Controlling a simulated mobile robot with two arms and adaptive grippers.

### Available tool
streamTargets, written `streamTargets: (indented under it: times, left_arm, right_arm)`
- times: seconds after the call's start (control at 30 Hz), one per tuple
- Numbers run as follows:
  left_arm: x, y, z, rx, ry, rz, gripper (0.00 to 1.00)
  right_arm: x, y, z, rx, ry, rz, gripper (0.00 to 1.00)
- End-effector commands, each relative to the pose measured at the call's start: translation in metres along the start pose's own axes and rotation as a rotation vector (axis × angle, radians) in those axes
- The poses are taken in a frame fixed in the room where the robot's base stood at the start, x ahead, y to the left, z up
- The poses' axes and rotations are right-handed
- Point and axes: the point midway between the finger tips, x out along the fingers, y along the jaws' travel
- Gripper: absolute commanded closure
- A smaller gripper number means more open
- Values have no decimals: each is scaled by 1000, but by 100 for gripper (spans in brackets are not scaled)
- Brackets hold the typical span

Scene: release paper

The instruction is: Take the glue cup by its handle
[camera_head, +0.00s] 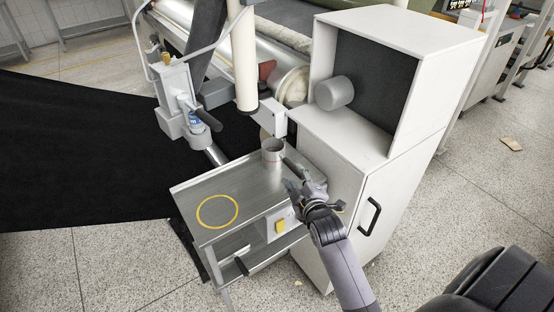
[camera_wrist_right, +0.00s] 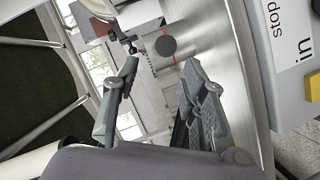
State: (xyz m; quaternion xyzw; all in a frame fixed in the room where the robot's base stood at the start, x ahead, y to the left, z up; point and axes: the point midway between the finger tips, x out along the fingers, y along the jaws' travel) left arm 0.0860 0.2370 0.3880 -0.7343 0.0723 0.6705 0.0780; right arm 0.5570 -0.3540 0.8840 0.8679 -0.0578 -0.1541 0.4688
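The glue cup (camera_head: 272,153) is a small grey metal cylinder standing upright at the back right corner of a metal table. Its dark handle (camera_head: 292,166) sticks out toward my right gripper (camera_head: 303,184). In the right wrist view the handle shows nearly end-on as a dark disc (camera_wrist_right: 165,46), ahead of and between the fingertips. My right gripper (camera_wrist_right: 160,66) is open, with its two fingers apart and nothing between them. In the head view the gripper is just short of the handle, and contact cannot be made out. My left gripper is not in view.
The metal table (camera_head: 190,194) has a yellow ring (camera_head: 217,211) marked on its bare left part. A control box with a yellow button (camera_head: 280,226) is on its front side. A white cabinet (camera_head: 340,190) stands close on the right. A machine head (camera_head: 178,95) hangs at the back left.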

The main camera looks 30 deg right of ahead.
Motion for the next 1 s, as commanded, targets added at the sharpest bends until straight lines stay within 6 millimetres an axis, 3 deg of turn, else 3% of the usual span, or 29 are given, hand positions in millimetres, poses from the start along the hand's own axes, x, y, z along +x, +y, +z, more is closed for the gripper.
streamTargets:
  times: [0.23,0.53,0.83,1.0]
  left_arm:
    - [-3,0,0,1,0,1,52]
    - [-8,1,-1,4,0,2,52]
    - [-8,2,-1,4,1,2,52]
    - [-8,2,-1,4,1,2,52]
  right_arm:
    - [18,2,1,-1,0,2,60]
    - [55,2,6,1,0,0,60]
    - [60,2,6,0,0,1,60]
    - [59,2,6,0,0,1,71]
